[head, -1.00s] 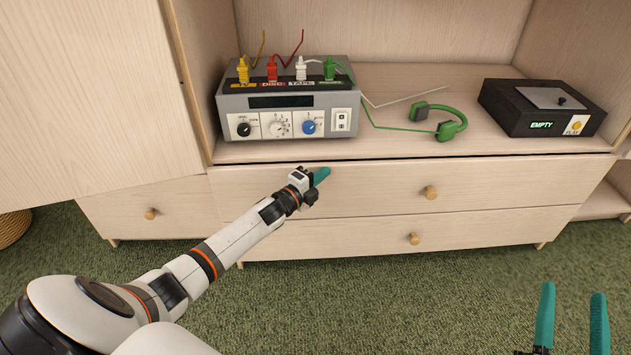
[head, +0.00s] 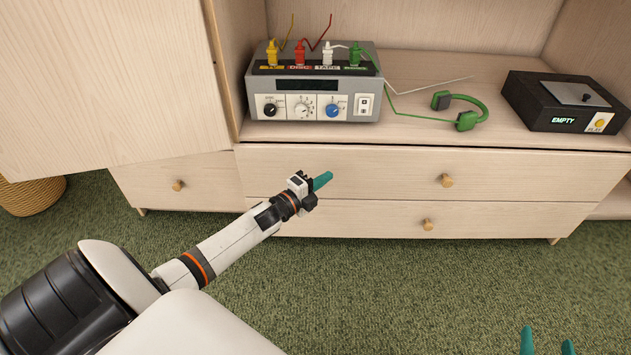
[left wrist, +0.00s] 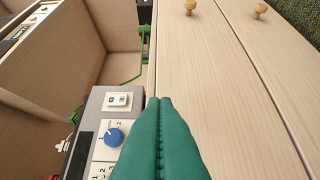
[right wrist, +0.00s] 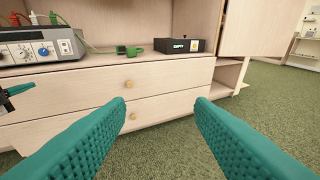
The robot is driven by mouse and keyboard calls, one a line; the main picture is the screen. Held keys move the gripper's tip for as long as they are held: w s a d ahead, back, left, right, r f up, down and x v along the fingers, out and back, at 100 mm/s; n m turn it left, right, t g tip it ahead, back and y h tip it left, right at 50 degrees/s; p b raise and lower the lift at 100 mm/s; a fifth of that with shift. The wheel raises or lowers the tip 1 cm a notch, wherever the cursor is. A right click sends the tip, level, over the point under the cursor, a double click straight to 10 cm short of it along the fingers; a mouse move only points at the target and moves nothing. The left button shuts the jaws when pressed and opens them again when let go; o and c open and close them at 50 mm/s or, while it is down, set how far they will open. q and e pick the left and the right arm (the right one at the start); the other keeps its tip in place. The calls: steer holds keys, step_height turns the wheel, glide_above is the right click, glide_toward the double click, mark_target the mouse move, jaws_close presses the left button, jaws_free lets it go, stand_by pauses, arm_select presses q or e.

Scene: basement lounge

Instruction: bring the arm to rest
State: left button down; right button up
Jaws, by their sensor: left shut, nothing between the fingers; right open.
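My left gripper (head: 321,181) is shut and empty, with its teal fingers in front of the cabinet's upper drawer (head: 390,172), below the grey amplifier box (head: 316,83). In the left wrist view the closed fingers (left wrist: 160,105) lie side by side, with the amplifier's blue knob (left wrist: 113,137) to their left. My right gripper (head: 547,345) shows only as teal fingertips at the bottom right of the head view. In the right wrist view its two fingers (right wrist: 160,115) are wide apart with nothing between them.
Green headphones (head: 461,108) and a black player (head: 565,102) reading EMPTY stand on the cabinet shelf. Coloured plugs sit on top of the amplifier. A cabinet door (head: 105,80) hangs open at the left. A wicker basket (head: 32,193) stands beyond it. Green carpet (head: 400,285) before the drawers is clear.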

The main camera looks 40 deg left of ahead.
arm_select(q)
steer(key=shift+s+a, duration=0.2)
steer(key=shift+s, duration=1.2)
arm_select(e)
steer(key=shift+s+d+f+g+h, duration=0.2)
steer(key=shift+s+f+g, duration=0.15)
steer(key=shift+f+g, duration=0.25)
steer(key=shift+s+d+f+g+h, duration=0.1)
steer(key=shift+s+d+f+g, duration=0.1)
steer(key=shift+s+f+g, duration=0.35)
